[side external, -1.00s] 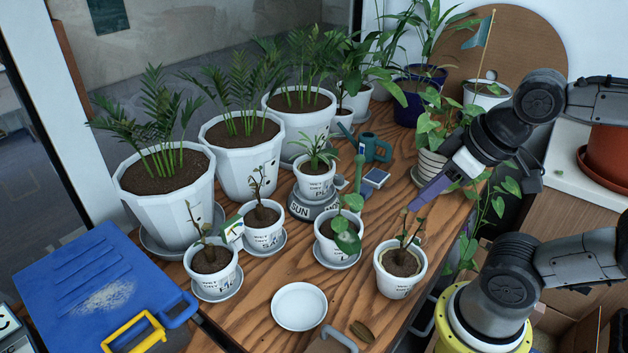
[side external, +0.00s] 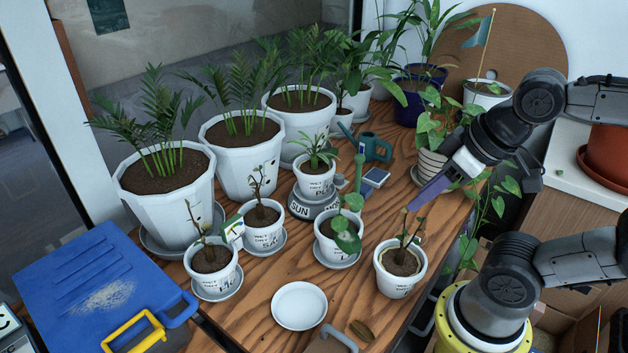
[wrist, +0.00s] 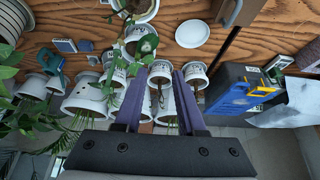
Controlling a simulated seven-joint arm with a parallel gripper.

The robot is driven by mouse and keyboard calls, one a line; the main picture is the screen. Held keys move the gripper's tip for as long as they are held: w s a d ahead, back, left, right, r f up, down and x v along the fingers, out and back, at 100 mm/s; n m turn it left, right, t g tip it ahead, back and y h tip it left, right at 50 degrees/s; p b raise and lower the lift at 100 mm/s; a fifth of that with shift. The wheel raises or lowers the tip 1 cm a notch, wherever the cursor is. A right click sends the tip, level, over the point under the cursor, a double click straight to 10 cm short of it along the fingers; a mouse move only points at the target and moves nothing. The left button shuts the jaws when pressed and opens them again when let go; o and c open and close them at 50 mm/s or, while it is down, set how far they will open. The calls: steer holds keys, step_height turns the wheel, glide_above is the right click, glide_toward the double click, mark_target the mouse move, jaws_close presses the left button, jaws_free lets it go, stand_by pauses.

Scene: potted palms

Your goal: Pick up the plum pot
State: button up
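Several small white pots with handwritten labels stand on the wooden table in the side external view. They are a front-left pot (side external: 213,278), a pot behind it (side external: 264,238), a green-leaved pot (side external: 338,249), a pot on a grey scale (side external: 314,184) and a front-right pot (side external: 399,284). The labels are too small to read surely, so I cannot tell which is the plum pot. My gripper (side external: 411,207) hangs above and behind the front-right pot, apart from it. In the wrist view its purple fingers (wrist: 158,74) are spread with nothing held between them.
An empty white saucer (side external: 299,306) lies at the front. A blue case (side external: 95,285) is at the left. Large palm pots (side external: 166,207) line the back left. A teal watering can (side external: 377,148) stands behind. Bare wood shows around the saucer.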

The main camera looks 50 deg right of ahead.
steer(key=w+d+r+t, duration=0.1)
steer(key=w+r+t, duration=0.1)
steer(key=w+r, duration=0.55)
steer(key=g+h, duration=0.2)
steer(key=g, duration=0.1)
glide_above(305, 175)
steer(key=s+a, duration=0.1)
steer(key=s, duration=0.2)
step_height(305, 175, down, 21)
steer(key=shift+w+x, duration=0.2)
steer(key=shift+x, duration=2.85)
jaws_close()
steer(key=shift+w+r, duration=0.1)
steer(key=shift+r, duration=0.1)
